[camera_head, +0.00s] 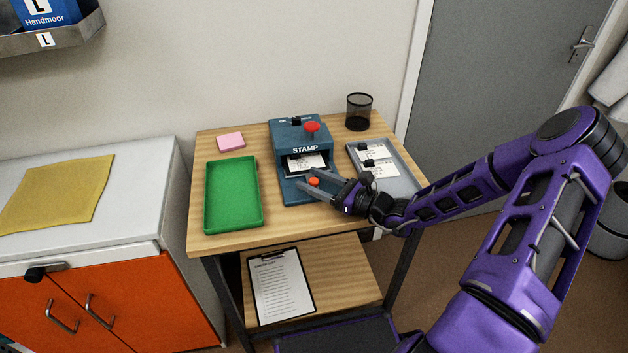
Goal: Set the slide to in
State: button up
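The blue stamp machine (318,143), marked STAMP, stands on the wooden table. It has a red knob (312,127) on top and a dark opening at the front. A white card (306,163) lies in that opening. A small orange knob (313,181) shows at the front of the machine, apparently on its slide. How far the slide is out is hard to tell. My gripper (305,177) comes from the right, low at the machine's front. Its fingers are apart, one on each side of the orange knob. I cannot tell whether they touch it.
A grey tray (398,186) with cards stands right of the machine, close under my gripper's wrist. A green tray (232,221) is at the left, with a pink pad (231,141) behind it. A black mesh cup (359,111) stands at the back right.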

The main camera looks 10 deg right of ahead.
jog(key=p+v, duration=0.1)
jog(key=v, duration=1.6)
jog(key=shift+s+d, duration=0.2)
jog(key=shift+r, duration=0.1)
